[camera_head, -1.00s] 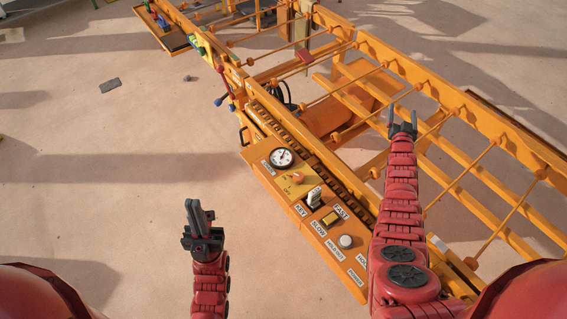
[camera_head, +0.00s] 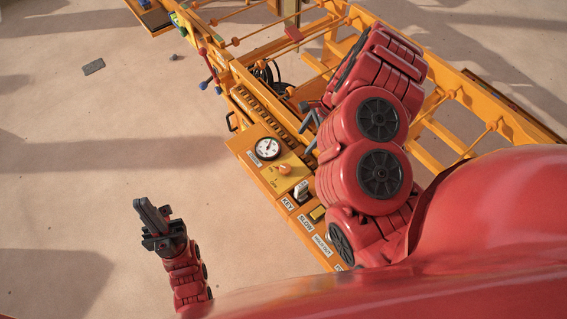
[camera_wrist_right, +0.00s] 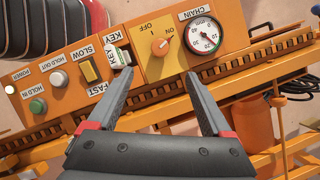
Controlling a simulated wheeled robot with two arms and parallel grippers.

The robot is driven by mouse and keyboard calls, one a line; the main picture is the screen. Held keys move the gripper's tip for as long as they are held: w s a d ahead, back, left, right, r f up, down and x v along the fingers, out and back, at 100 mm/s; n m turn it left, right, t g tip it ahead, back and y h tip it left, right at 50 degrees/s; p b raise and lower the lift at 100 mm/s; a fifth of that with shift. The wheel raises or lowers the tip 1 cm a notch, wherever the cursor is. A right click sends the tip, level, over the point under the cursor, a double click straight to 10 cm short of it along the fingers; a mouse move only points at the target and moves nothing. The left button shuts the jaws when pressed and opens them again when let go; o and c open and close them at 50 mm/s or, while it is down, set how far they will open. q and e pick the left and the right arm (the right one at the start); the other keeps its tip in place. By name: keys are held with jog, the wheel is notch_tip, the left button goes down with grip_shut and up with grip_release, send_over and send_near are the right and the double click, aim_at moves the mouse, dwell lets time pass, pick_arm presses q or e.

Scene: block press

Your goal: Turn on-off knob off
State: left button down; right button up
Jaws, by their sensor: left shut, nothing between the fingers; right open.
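The orange on-off knob (camera_head: 284,169) sits on a yellow plate of the orange control panel (camera_head: 262,180). In the right wrist view the knob (camera_wrist_right: 160,46) has its pointer turned toward the ON label, with OFF beside it. My right gripper (camera_head: 305,128) is open and empty above the panel's far side. In the wrist view its fingertips (camera_wrist_right: 156,75) are spread to either side of the knob, short of it and not touching it. My left gripper (camera_head: 152,213) is shut and empty over the bare floor, left of the panel.
A round chain gauge (camera_wrist_right: 198,37) is beside the knob. On the other side are a key switch (camera_wrist_right: 121,57), a yellow slow/fast switch (camera_wrist_right: 89,70) and several buttons. Orange conveyor rails (camera_head: 460,105) lie behind the panel.

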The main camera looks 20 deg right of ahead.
jog(key=b, duration=0.3)
send_near(286, 168)
jog(key=x, duration=0.7)
jog(key=shift+p, duration=0.4)
jog(key=shift+x, duration=0.85)
grip_shut()
